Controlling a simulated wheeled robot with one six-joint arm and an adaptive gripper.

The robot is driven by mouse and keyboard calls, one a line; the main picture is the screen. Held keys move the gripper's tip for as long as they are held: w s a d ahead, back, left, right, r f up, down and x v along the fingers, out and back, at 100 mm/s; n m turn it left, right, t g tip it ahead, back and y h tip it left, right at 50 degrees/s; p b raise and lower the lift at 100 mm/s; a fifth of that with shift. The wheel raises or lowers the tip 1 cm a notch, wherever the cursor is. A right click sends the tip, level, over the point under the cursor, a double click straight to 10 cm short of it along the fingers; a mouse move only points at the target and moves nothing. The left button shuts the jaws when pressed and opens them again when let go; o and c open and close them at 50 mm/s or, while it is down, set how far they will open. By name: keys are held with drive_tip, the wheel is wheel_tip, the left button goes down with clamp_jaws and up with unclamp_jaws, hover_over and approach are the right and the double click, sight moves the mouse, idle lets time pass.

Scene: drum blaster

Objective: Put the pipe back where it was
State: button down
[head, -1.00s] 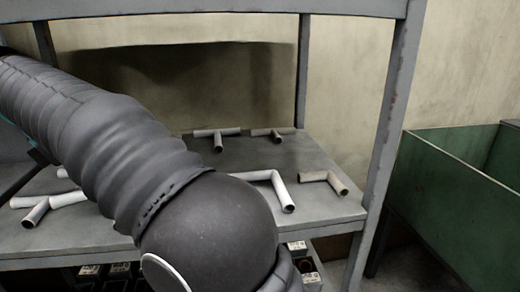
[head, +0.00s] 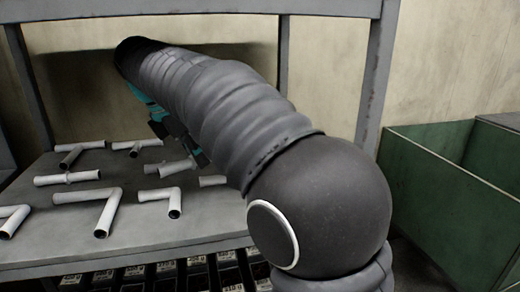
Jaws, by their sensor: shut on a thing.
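My gripper (head: 178,136) shows only in part at the far end of my arm, low over the shelf board. It is shut on a grey pipe (head: 170,167), whose near length sticks out just below the fingers. The arm hides much of the gripper and the grip itself. I cannot tell whether the pipe touches the board. Several other grey pipes lie on the shelf board (head: 150,228), among them an elbow pipe (head: 109,210), a straight-looking pipe (head: 66,178) and T-shaped pipes (head: 82,148) at the back.
A shelf post (head: 376,75) stands to the right of my arm, and a top beam (head: 230,6) crosses above. Labelled boxes (head: 135,274) sit on the lower level. A green bin (head: 430,190) stands at the right. The board's front strip is bare.

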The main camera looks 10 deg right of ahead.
drive_tip(key=w+d, duration=0.2)
drive_tip(key=d, duration=0.3)
drive_tip(key=w+d, duration=0.2)
drive_tip(key=d, duration=0.3)
drive_tip(key=w+d, duration=0.2)
drive_tip(key=d, duration=0.3)
drive_tip(key=shift+w+d, duration=0.25)
drive_tip(key=shift+d, duration=0.15)
drive_tip(key=shift+f, duration=0.1)
wheel_tip(320, 180, down, 4)
drive_tip(key=b, duration=0.3)
drive_tip(key=shift+r, duration=0.3)
drive_tip(key=c, duration=1)
unclamp_jaws()
